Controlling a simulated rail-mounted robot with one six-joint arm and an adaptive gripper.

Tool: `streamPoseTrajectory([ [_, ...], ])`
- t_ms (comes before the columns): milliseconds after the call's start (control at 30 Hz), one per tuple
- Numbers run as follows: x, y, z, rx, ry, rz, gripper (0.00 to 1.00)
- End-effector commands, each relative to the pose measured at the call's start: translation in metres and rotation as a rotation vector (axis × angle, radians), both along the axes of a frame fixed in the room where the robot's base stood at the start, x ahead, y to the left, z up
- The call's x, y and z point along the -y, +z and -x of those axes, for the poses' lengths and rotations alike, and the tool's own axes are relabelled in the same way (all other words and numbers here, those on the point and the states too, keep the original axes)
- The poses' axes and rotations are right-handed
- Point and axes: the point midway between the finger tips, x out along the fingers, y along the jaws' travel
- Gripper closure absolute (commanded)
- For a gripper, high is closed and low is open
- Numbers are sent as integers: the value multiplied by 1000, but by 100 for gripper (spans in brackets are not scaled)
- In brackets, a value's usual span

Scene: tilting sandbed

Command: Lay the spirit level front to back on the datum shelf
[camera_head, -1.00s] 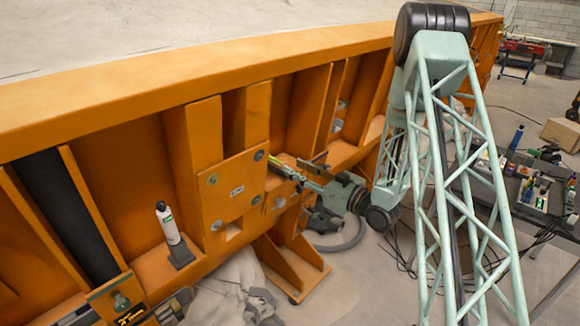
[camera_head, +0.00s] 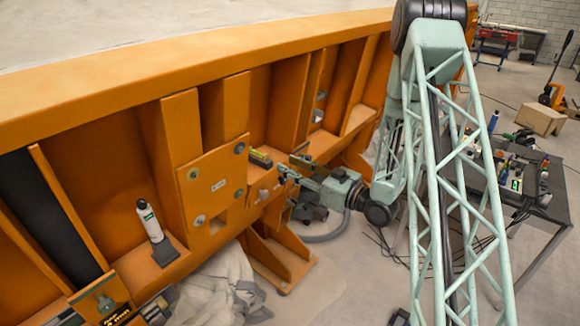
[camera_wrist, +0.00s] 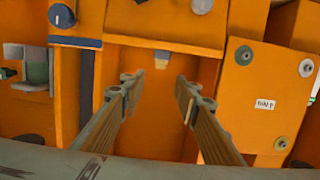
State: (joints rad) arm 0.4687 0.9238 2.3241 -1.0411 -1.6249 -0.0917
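The spirit level (camera_head: 261,158), dark with a yellow-green part, lies in the orange frame bay just right of the bolted plate. The shelf is hardly visible in the head view.
An orange plate (camera_head: 214,187) with bolts and a label stands left of my gripper. A white bottle (camera_head: 149,220) stands on the lower frame ledge. A grey cloth (camera_head: 222,290) lies below. A dark table (camera_head: 530,180) with tools is at the right. Upright ribs bound the bay.

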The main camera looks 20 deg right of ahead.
Motion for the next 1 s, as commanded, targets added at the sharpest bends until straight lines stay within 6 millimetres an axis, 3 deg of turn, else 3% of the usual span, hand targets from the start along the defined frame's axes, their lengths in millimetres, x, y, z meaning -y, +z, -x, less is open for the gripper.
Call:
streamPoseTrajectory([
  [533, -2, 3, -3, -11, -4, 24, 71],
  [1000, -3, 27, -20, -104, -52, 196, 71],
])
